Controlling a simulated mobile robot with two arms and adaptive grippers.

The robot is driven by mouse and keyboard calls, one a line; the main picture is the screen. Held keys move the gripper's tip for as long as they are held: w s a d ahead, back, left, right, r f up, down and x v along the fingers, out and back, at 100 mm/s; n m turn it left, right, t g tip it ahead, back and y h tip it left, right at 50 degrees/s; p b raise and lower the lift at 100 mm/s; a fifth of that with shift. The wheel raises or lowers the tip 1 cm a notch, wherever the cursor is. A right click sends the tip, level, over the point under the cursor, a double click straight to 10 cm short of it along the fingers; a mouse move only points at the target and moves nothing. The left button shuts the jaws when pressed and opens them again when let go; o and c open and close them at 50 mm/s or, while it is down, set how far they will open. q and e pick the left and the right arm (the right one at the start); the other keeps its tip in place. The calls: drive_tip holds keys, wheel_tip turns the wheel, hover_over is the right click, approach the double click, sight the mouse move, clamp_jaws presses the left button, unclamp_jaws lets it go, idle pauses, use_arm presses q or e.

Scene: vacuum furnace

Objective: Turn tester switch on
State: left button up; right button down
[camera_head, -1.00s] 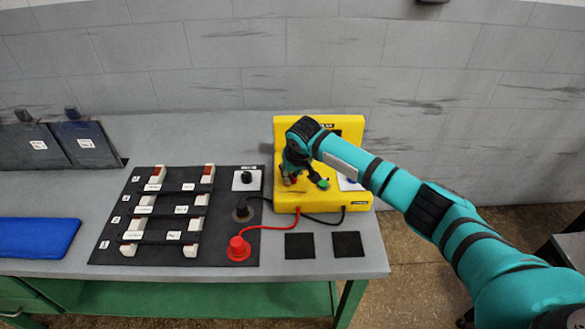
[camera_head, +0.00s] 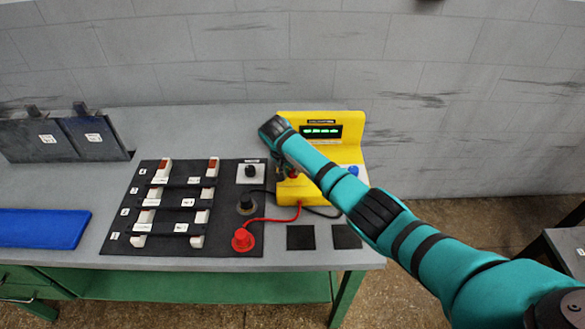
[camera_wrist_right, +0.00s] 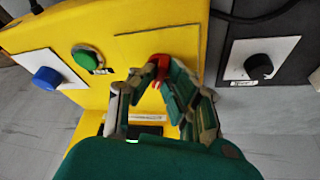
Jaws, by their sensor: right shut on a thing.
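The yellow tester (camera_head: 350,124) stands at the back right of the table. Its display (camera_head: 321,131) shows lit green characters. My right gripper (camera_head: 288,172) is at the left of the tester's front, partly hidden by my own wrist in the head view. In the right wrist view, the right gripper (camera_wrist_right: 160,77) is shut on a red switch (camera_wrist_right: 158,74) on the yellow face. The fingers cover much of the switch, so its position is hard to tell. A green knob (camera_wrist_right: 86,60) and a blue knob (camera_wrist_right: 47,78) sit beside it. My left gripper is not in view.
A black board (camera_head: 120,243) with several white blocks lies left of the tester. A black knob (camera_head: 250,171) on a white plate is close to my gripper. Red (camera_head: 243,240) and black (camera_head: 246,204) plugs have cables to the tester. A blue mat (camera_head: 42,228) lies far left.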

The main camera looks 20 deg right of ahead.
drive_tip(key=shift+m, duration=0.4)
drive_tip(key=c, duration=1.4)
unclamp_jaws()
drive_tip(key=shift+r, duration=0.15)
drive_tip(key=v, duration=1.1)
drive_tip(key=shift+a+r, duration=0.3)
drive_tip(key=shift+r, duration=0.05)
drive_tip(key=shift+f, duration=0.1)
